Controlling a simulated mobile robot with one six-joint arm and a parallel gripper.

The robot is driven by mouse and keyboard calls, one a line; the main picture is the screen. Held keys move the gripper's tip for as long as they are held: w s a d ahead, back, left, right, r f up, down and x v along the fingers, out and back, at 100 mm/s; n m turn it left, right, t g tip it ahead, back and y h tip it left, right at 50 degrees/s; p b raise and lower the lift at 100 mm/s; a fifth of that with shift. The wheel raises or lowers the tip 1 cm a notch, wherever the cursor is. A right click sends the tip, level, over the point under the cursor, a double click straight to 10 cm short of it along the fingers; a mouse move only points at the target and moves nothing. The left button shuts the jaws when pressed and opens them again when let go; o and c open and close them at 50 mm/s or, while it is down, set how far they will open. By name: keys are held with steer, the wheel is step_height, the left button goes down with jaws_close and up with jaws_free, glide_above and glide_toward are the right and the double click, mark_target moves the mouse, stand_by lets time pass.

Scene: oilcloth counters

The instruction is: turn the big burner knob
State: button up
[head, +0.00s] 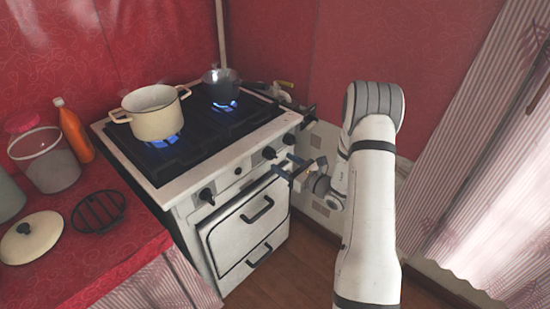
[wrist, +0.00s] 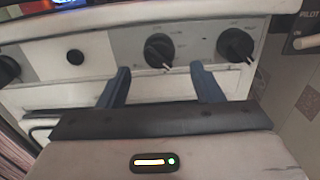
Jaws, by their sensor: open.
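The white stove (head: 190,185) has a row of black knobs along its front panel. In the wrist view one round black knob (wrist: 160,50) with a pale pointer lies just beyond the gap between my fingers. Another black knob (wrist: 235,45) is to its right, and part of a third (wrist: 8,68) shows at the left edge. I cannot tell from labels which is the big burner's. My gripper (wrist: 161,86) is open and empty, facing the panel, and seems apart from the knobs. In the head view my gripper (head: 289,166) is by the stove's right front corner.
A cream pot (head: 154,118) and a dark pot (head: 218,90) stand over blue flames. The oven door handle (head: 257,209) juts out below the panel. A red counter (head: 85,240) with a lid, jar and bottle is at left. A curtain (head: 480,150) hangs at right.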

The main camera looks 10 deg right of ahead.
mark_target(276, 158)
steer(key=x, duration=0.5)
steer(key=c, duration=1)
